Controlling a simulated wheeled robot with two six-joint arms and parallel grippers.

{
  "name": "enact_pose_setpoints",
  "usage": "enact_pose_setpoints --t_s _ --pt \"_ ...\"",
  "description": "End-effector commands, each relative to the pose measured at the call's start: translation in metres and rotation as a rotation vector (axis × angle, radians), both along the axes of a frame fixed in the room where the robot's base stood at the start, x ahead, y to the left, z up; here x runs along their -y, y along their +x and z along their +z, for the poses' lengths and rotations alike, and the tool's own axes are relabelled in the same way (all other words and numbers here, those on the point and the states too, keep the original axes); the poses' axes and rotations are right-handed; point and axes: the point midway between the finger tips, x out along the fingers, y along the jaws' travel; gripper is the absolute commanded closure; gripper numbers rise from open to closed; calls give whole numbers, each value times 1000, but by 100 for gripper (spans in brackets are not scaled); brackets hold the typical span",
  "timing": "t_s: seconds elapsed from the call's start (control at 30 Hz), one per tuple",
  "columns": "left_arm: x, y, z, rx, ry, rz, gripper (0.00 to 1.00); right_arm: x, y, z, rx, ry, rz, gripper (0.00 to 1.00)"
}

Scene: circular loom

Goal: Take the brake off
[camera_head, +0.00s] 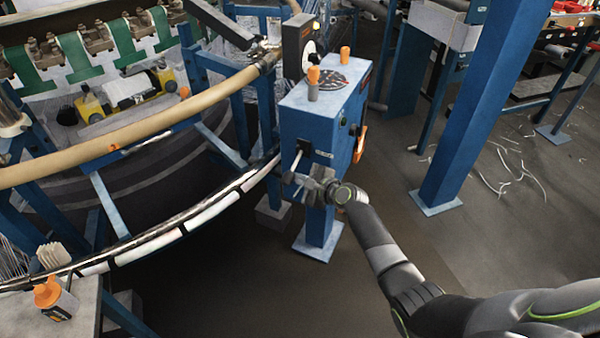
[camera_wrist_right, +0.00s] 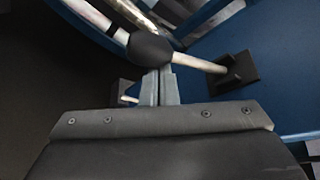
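The brake lever is a pale rod with a round black knob (camera_wrist_right: 150,48), coming out of a black slotted plate (camera_wrist_right: 238,70) on a blue face in the right wrist view. In the head view the lever (camera_head: 297,160) stands out from the front of the blue control box (camera_head: 311,120). My right gripper (camera_head: 303,184) is at the lever's lower end. In the wrist view its fingers (camera_wrist_right: 159,78) are close together, right by the knob. Contact with the knob cannot be made out. My left gripper is out of view.
Orange-topped knobs (camera_head: 313,76) and a round dark emblem sit on the box top; an orange handle (camera_head: 360,144) is on its right side. The loom's curved rail (camera_head: 200,212) runs left of the box. A blue post (camera_head: 470,110) stands right, with open floor between.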

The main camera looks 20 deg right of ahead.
Motion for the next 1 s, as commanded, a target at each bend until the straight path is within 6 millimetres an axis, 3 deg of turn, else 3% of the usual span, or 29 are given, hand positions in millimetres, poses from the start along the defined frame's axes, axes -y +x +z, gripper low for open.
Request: enact_pose_setpoints --t_s 0.03,0.5,0.7,1.0 --pt "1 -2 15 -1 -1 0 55 -2 1 13 -17 22 1 100" --pt "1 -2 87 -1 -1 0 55 -5 -3 43 -275 261 1 100" --pt "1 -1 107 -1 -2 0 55 -4 -2 55 -393 372 2 100" --pt "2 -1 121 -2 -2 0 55 -2 0 65 -462 437 1 100"
